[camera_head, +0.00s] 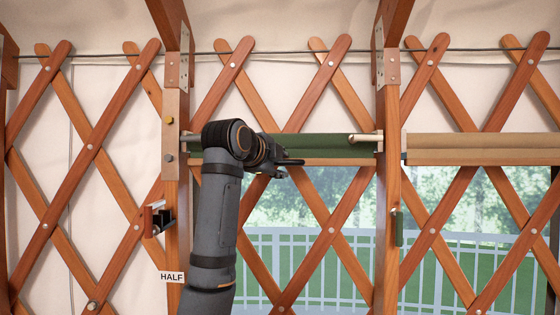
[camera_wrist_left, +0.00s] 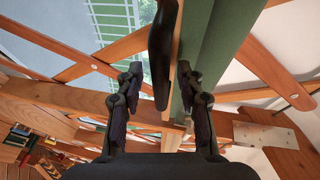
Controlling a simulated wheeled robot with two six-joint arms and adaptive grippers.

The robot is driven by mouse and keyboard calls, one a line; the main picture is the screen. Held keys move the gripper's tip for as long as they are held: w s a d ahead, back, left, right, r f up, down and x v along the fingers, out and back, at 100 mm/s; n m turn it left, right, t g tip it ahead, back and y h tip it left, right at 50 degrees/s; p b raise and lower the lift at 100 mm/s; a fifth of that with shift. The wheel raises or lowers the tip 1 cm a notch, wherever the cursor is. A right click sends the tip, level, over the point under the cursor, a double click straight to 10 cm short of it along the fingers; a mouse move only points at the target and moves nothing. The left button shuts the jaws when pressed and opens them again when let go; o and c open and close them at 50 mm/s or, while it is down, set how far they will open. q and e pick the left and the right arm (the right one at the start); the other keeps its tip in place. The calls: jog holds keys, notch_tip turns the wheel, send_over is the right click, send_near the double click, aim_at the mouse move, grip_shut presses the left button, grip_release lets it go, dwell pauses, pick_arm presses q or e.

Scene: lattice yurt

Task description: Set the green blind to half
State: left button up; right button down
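The green blind (camera_head: 325,145) is rolled up at the top of the window, with a wooden bar along its lower edge. It also shows as a green strip in the left wrist view (camera_wrist_left: 212,50). A label reading HALF (camera_head: 172,277) is on the left post, well below the blind. My left gripper (camera_head: 285,163) is in front of the blind's lower edge. In the left wrist view its fingers (camera_wrist_left: 159,75) are apart, with a dark elongated piece between or just beyond them. Whether they touch it is unclear. My right gripper is not in view.
A tan blind (camera_head: 480,148) hangs rolled up to the right, beyond a wooden post (camera_head: 386,200). A small bracket with a black part (camera_head: 160,218) sits by the left post. Crossed lattice slats (camera_head: 330,230) span the window.

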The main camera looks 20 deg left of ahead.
pick_arm(q)
jog(key=shift+s, duration=0.1)
jog(key=c, duration=0.6)
grip_shut()
notch_tip(320, 180, down, 31)
jog(key=b, duration=2.4)
jog(key=o, duration=0.6)
grip_release()
